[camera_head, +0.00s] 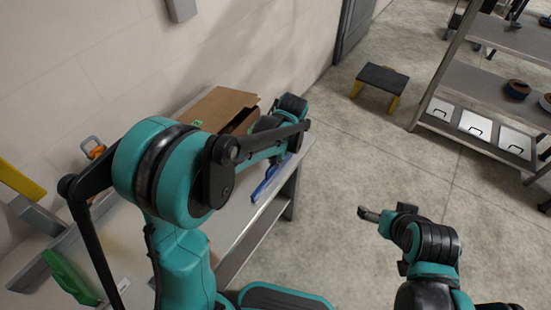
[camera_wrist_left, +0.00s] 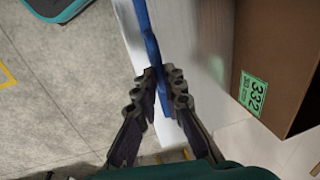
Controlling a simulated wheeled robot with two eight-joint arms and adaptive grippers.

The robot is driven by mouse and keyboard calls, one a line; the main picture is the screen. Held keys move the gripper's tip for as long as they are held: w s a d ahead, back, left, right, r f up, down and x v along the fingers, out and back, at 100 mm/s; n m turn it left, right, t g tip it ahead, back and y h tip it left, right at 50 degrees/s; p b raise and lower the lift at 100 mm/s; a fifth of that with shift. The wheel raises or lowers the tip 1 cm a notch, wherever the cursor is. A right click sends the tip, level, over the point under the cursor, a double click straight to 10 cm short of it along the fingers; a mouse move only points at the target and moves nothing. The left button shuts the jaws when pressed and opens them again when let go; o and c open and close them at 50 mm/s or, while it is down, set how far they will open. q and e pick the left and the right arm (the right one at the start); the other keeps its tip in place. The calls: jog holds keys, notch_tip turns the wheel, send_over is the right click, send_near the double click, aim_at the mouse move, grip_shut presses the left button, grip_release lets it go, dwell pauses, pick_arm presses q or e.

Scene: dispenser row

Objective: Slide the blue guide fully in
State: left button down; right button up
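The blue guide (camera_head: 266,186) is a long thin blue strip along the front edge of the grey bench (camera_head: 232,222), partly hidden by my left arm in the head view. In the left wrist view the blue guide (camera_wrist_left: 149,35) runs down between the fingers of my left gripper (camera_wrist_left: 160,74). The fingertips are close together on both sides of the strip and appear to touch it. My right gripper (camera_head: 370,214) is out over the floor, away from the bench, and too small to read.
A brown cardboard box (camera_head: 218,107) stands on the bench behind the guide; its side shows a green 332 label (camera_wrist_left: 254,92). A green part (camera_head: 70,278) and a yellow part (camera_head: 20,180) are at the left. A black step stool (camera_head: 380,79) and shelving (camera_head: 480,85) stand beyond open floor.

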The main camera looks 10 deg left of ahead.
pick_arm(q)
jog(key=w+a, duration=0.4)
jog(key=a, duration=0.8)
jog(key=shift+w+p, duration=0.2)
jog(key=shift+p, duration=0.15)
jog(key=c, duration=1.6)
grip_release()
notch_tip(320, 180, up, 12)
jog(key=d, duration=0.2)
jog(key=shift+s, duration=0.45)
jog(key=shift+d+f, duration=0.1)
